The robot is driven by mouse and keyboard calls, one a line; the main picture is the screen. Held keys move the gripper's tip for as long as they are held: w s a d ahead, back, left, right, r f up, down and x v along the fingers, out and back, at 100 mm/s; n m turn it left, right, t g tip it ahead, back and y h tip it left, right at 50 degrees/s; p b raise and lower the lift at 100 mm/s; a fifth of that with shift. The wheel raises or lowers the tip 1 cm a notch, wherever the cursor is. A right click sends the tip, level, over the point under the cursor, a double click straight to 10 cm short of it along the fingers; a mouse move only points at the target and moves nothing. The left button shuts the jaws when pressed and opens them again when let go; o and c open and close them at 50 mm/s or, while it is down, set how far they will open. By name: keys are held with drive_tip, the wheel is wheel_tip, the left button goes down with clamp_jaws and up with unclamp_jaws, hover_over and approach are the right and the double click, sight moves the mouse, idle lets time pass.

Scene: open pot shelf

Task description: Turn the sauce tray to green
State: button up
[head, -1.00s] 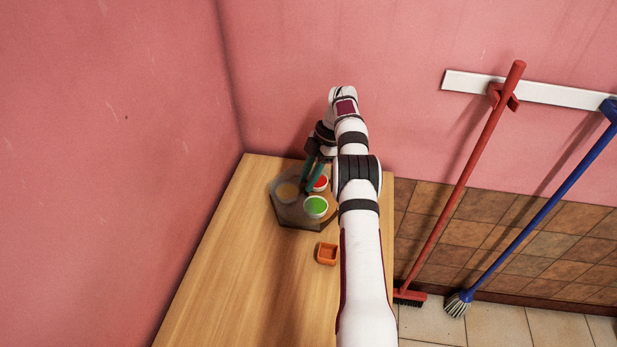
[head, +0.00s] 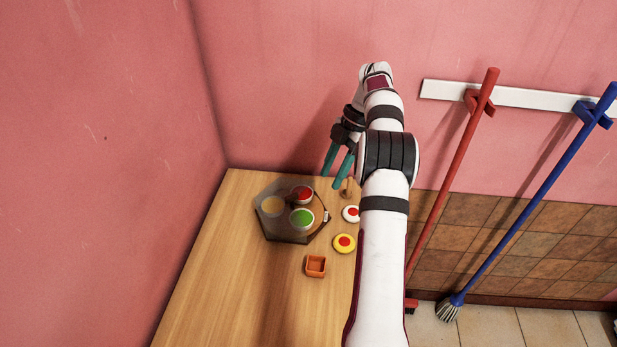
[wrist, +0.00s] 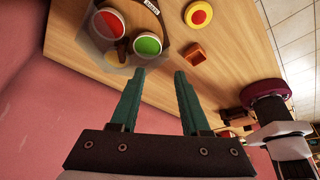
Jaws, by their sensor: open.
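The sauce tray (head: 286,240) is a dark hexagonal tray on the wooden table, with three bowls: tan at left, red (head: 303,194) at the back and green (head: 302,218) at the front right. A small white label (head: 326,216) is at its right side. The wrist view shows the red bowl (wrist: 108,24), the green bowl (wrist: 148,44) and the label (wrist: 151,6), plus a brown piece (wrist: 122,46) between the bowls. My gripper (head: 331,180) is open and empty, above and to the right of the tray's back edge. Its teal fingers (wrist: 160,73) touch nothing that I can see.
Right of the tray are a white disc with a red centre (head: 351,213), a yellow disc with a red centre (head: 344,243) and a wooden peg (head: 347,190). An orange box (head: 316,266) stands in front. Walls close the back and left. The front-left table is clear.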

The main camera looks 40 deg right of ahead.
drive_tip(key=shift+s+d+r, duration=0.4)
drive_tip(key=shift+s+r, duration=0.05)
drive_tip(key=shift+s, duration=0.2)
drive_tip(key=shift+c, duration=0.4)
drive_tip(key=s+d+f+h, duration=0.2)
drive_tip(key=d, duration=0.2)
drive_tip(key=s+d+f+n+g+h, duration=0.1)
drive_tip(key=s+d+f+h, duration=0.1)
drive_tip(key=d, duration=0.3)
drive_tip(key=s+d+f+n+h, duration=0.1)
drive_tip(key=s+d+f+h, duration=0.1)
drive_tip(key=s+d+f, duration=0.1)
drive_tip(key=shift+s+d+g, duration=0.3)
drive_tip(key=shift+d+g, duration=0.1)
drive_tip(key=shift+d, duration=0.25)
clamp_jaws()
drive_tip(key=s+d+f+n+h, duration=0.1)
drive_tip(key=s+d+n+h, duration=0.1)
drive_tip(key=d+n+h, duration=0.3)
drive_tip(key=n+t+y, duration=0.8)
drive_tip(key=n+t, duration=0.4)
drive_tip(key=n, duration=0.2)
approach(309, 202)
drive_tip(key=x, duration=0.5)
